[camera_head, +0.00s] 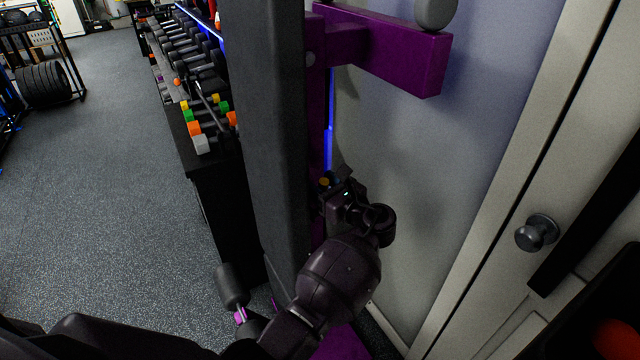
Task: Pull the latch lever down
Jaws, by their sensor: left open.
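My left arm reaches in from the bottom, and its gripper (332,184) is at the purple upright (318,130) of a gym machine, just right of the tall black pad. The gripper is open and faces away from me, so its fingers are largely hidden by its own body. No lever can be made out clearly; the gripper and wrist cover that area. I cannot tell whether the gripper touches anything. My right gripper is not in view.
The tall black pad (265,120) stands close left of the gripper. A purple arm with a grey end (400,50) juts out above. A white door with a dark knob (537,233) is at the right. A dumbbell rack (200,150) stands left; the speckled floor (100,180) there is clear.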

